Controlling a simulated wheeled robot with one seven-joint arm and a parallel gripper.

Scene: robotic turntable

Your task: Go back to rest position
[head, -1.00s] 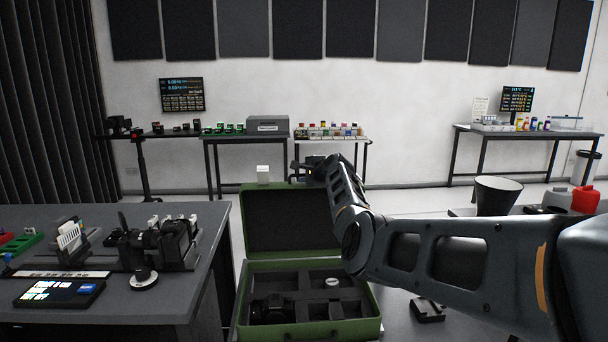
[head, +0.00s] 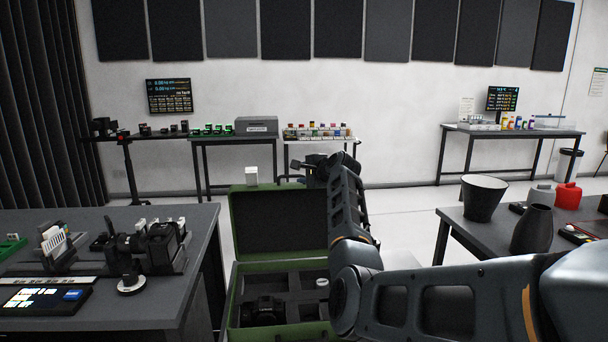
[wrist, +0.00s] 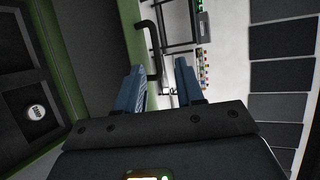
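My gripper (wrist: 160,88) shows in the wrist view with its two blue fingers apart and nothing between them, so it is open. In the head view my gripper (head: 306,168) is small and dark at the end of my raised arm, above the lid of the green case. The green case (head: 233,270) stands open with its lid upright. It also shows at the left of the wrist view (wrist: 62,62). A black camera (head: 264,311) and a white round piece (wrist: 36,112) lie in its compartments. My arm hides the case's right side.
A dark table (head: 190,290) with a turntable device (head: 130,250) stands at the left. Another table (head: 452,217) at the right holds a black bucket (head: 483,198), a dark vase (head: 532,230) and a red can (head: 568,196). Open floor (head: 400,225) lies beyond the case.

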